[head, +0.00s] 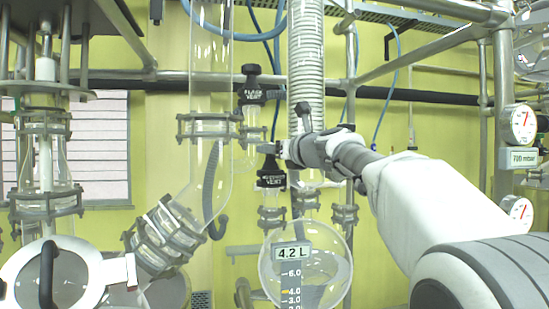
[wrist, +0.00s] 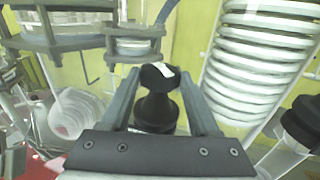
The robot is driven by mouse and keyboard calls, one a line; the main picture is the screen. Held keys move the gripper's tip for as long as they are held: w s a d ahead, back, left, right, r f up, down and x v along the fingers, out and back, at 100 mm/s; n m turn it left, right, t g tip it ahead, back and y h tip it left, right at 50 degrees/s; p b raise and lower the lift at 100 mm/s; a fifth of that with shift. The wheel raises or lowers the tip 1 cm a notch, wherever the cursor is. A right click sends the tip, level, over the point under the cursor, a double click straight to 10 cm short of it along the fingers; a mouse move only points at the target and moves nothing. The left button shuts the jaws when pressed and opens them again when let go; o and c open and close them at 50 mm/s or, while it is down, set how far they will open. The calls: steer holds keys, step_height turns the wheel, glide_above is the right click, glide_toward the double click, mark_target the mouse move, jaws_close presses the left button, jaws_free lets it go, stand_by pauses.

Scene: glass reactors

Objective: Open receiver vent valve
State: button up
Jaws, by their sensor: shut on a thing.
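My gripper (head: 272,148) reaches in from the right, just above that label, at the valve's handle. In the wrist view, a black valve knob (wrist: 157,108) with a white mark on top sits upright between the fingers of my gripper (wrist: 160,78), which is shut on it. The fingers hide part of the handle in the head view, so its turn angle is hard to tell.
The flask vent valve (head: 252,95) is close above my gripper. A large glass column (head: 208,100) stands to the left. Metal frame pipes and gauges (head: 521,122) are at right.

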steer(key=y, duration=0.1)
steer(key=n+g+y+p, duration=0.1)
steer(key=n+g+y, duration=0.1)
steer(key=shift+w+d+r, duration=0.1)
steer(key=shift+w+d, duration=0.15)
steer(key=shift+d, duration=0.05)
steer(key=shift+n+g+y+p, duration=0.8)
steer(key=shift+n+g+p, duration=0.05)
steer(key=shift+n+g, duration=0.05)
steer(key=o, duration=1.4)
steer(key=shift+d, duration=0.1)
